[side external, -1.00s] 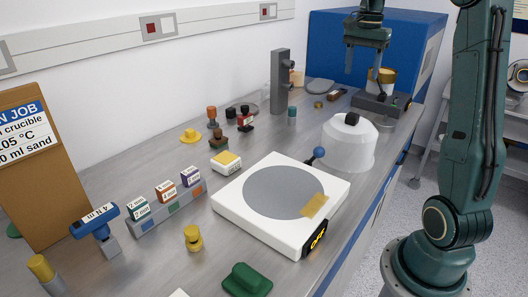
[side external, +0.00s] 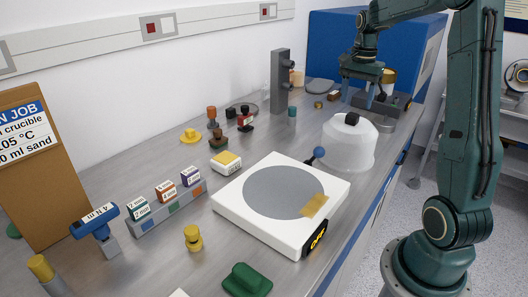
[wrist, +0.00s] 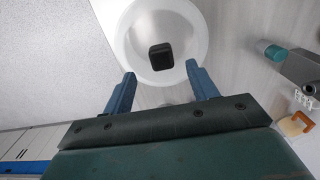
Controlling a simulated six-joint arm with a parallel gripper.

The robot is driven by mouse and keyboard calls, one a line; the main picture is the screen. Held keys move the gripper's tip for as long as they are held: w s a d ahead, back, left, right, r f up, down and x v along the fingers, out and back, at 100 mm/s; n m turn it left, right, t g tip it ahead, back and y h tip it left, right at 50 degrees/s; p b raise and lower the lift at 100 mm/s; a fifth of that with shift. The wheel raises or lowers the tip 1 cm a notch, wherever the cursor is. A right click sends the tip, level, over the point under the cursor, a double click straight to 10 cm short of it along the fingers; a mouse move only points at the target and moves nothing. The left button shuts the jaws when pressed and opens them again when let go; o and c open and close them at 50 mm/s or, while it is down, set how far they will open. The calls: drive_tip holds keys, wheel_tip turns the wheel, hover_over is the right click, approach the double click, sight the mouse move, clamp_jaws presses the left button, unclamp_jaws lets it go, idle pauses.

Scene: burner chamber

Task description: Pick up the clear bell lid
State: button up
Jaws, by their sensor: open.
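The clear bell lid (side external: 347,148) is a see-through whitish dome with a black knob (side external: 351,118) on top. It stands upright on the bench behind the right side of the white hot plate. My gripper (side external: 357,98) is above and behind the lid in the side view, open and empty. In the wrist view the lid (wrist: 133,40) shows from above. Its black knob (wrist: 161,56) lies in line with the gap between my two blue fingers, just beyond the fingertips in the picture. Neither finger appears to touch the lid.
The white hot plate (side external: 232,209) has an orange-yellow strip (side external: 314,206) and a display reading OFF. A blue ball-topped part (side external: 319,153) is close to the lid's left. A grey post (side external: 280,82) stands behind. A dark stand (side external: 388,104) is behind the lid at right.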

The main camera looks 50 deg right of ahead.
sight(353, 114)
drive_tip(key=shift+f, duration=0.1)
drive_tip(key=shift+w+f, duration=0.1)
drive_tip(key=shift+f, duration=2.45)
drive_tip(key=c, duration=1.1)
